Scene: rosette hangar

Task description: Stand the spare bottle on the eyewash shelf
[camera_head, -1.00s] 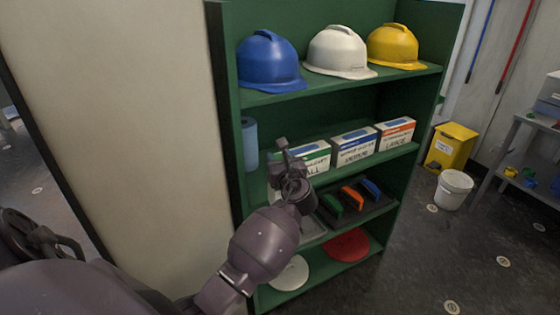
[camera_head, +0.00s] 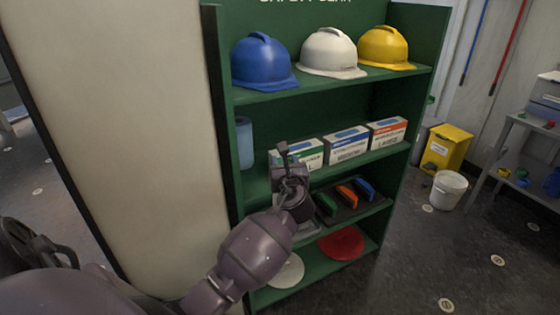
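My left arm comes in from the lower left. I see no thing that is clearly the spare bottle. I see no shelf marked for eyewash. My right gripper is out of view.
The green rack (camera_head: 218,88) holds blue (camera_head: 262,62), white (camera_head: 328,52) and yellow (camera_head: 384,48) helmets. A blue cylinder (camera_head: 245,142) and labelled boxes (camera_head: 347,146) stand below. A yellow bin (camera_head: 446,148) and white bucket (camera_head: 448,190) stand right. Open floor lies right front.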

